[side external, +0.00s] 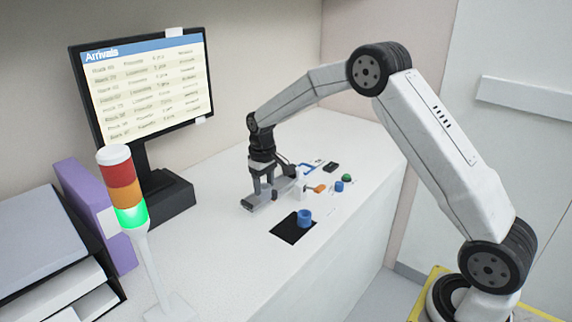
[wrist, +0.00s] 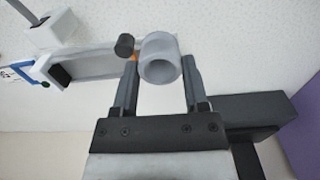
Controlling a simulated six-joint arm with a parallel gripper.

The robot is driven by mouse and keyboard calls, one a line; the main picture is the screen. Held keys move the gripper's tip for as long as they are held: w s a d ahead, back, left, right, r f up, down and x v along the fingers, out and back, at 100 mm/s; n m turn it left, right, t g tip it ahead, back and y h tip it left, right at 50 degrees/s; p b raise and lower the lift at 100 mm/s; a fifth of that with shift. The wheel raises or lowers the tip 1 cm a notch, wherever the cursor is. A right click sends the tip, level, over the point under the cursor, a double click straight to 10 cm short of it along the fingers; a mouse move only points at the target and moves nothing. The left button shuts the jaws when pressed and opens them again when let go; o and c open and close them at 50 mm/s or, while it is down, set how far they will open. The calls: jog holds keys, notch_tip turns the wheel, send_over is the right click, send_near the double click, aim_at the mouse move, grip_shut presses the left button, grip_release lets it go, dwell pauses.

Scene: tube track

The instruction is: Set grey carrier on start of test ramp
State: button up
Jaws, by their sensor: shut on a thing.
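In the wrist view my gripper (wrist: 161,62) is shut on the grey carrier (wrist: 160,68), a short hollow cylinder held between the two fingers. The carrier overlaps the right end of the grey test ramp (wrist: 95,62) in that view; whether it touches the ramp cannot be told. In the side external view my gripper (side external: 263,195) points down over the ramp (side external: 256,202), close to its left end. The carrier cannot be made out clearly there.
A dark knob (wrist: 125,46) stands beside the ramp. A blue cup (side external: 305,217) sits on a black mat (side external: 287,232). The monitor base (side external: 165,200) stands left of the ramp.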

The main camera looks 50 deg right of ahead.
jog(key=shift+w+d+r, duration=0.2)
jog(key=shift+w, duration=0.75)
jog(key=shift+w+d+r, duration=0.15)
jog(key=shift+w+r, duration=0.1)
jog(key=shift+w, duration=0.65)
jog(key=shift+w+d+r, duration=0.2)
jog(key=shift+w, duration=0.75)
jog(key=shift+f, duration=0.15)
jog(key=shift+f, duration=2.85)
jog(key=shift+f, duration=0.15)
jog(key=o, duration=1.1)
